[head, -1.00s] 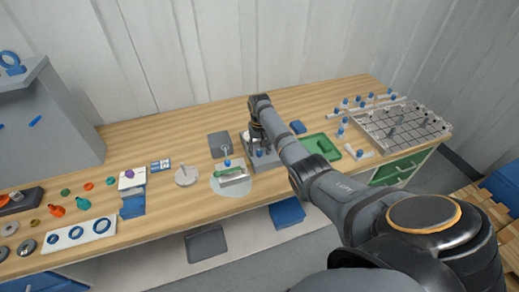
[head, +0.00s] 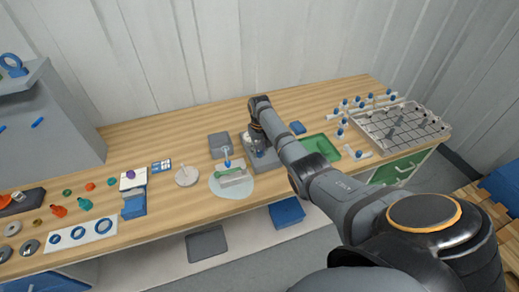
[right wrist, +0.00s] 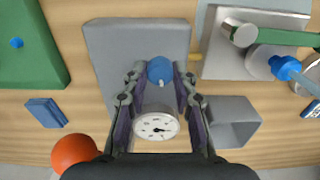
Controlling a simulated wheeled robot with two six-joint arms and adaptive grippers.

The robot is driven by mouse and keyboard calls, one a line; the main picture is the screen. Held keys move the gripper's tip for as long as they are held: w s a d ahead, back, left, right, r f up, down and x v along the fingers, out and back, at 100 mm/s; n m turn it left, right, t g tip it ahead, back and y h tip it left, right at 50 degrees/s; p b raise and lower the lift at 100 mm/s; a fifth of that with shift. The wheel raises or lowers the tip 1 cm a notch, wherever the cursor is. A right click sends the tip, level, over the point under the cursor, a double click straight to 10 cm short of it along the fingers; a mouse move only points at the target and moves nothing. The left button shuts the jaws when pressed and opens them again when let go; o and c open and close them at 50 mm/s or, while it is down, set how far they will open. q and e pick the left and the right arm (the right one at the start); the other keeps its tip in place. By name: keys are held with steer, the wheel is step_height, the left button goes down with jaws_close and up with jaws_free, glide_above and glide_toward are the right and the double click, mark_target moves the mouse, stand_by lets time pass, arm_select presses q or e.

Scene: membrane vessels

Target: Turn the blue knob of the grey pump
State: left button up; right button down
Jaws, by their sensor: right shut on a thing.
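The grey pump (head: 268,163) stands on the bench near its middle, partly hidden by my right arm in the head view. In the right wrist view, its grey body (right wrist: 112,45) lies behind the fingers. Its blue knob (right wrist: 159,69) sits between the two fingertips. My right gripper (right wrist: 159,80) is shut on the blue knob, with a finger on each side. A round white gauge (right wrist: 156,127) shows just in front of the knob, between the fingers. In the head view, my right gripper (head: 258,147) points down at the pump. My left gripper is not in view.
Left of the pump, a vessel with a green part (head: 231,173) stands on a pale blue patch (head: 231,191), a light blue streak above it. A green tray (head: 320,146) and a gridded rack (head: 405,128) lie right. Small parts crowd the bench's left end.

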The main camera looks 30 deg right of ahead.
steer(key=n+p, duration=0.1)
steer(key=n, duration=0.2)
steer(key=shift+r+n, duration=0.15)
steer(key=shift+n, duration=0.25)
steer(key=n+p, duration=0.1)
steer(key=n, duration=0.2)
steer(key=shift+n, duration=0.3)
steer(key=n, duration=0.4)
steer(key=shift+p, duration=0.35)
steer(key=shift+n, duration=2.1)
steer(key=c, duration=1.1)
jaws_free()
steer(key=shift+o, duration=0.2)
